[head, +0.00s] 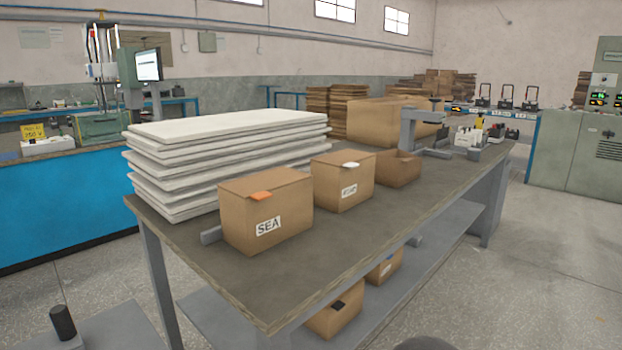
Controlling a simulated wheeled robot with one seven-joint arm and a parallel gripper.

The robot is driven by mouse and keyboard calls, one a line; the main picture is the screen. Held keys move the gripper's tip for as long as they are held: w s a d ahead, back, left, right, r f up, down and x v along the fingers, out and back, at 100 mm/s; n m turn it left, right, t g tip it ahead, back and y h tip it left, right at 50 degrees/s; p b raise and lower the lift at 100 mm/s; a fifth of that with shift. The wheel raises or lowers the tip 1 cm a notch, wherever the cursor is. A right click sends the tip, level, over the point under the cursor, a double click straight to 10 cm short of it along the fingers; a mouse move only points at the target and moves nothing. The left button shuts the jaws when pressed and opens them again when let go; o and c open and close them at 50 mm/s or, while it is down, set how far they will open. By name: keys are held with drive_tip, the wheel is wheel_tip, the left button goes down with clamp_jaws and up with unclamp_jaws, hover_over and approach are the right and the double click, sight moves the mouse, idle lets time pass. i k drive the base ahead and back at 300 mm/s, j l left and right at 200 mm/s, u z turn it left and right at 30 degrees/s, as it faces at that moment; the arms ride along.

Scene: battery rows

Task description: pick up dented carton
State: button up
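Several brown cartons are in the head view. A carton marked SEA (266,209), with an orange patch on top, stands near the front of the workbench. Behind it to the right is a second carton (343,181) with a white label and a white patch on top. A smaller, lower carton (398,168) stands farther right and looks uneven at its top. Two more cartons, one with a black patch (335,312) and one smaller (384,267), sit on the shelf under the bench. No dent shows clearly on any of them. My gripper is not in view.
The cartons stand on a grey workbench (290,277) with bare room along its front edge. A stack of white panels (225,160) stands behind the SEA carton. A grey clamp-like stand (425,131) and small tools are at the far end. Open floor (520,285) lies to the right.

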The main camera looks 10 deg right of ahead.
sight(395, 168)
drive_tip(key=i+l, duration=0.15)
drive_tip(key=l, duration=0.2)
drive_tip(key=i+l+u, duration=0.15)
drive_tip(key=l, duration=0.15)
drive_tip(key=i+l, duration=0.1)
drive_tip(key=l, duration=0.25)
drive_tip(key=i+l+u, duration=0.1)
drive_tip(key=l, duration=0.25)
drive_tip(key=i+l+u, duration=0.1)
drive_tip(key=l, duration=0.25)
drive_tip(key=i, duration=0.05)
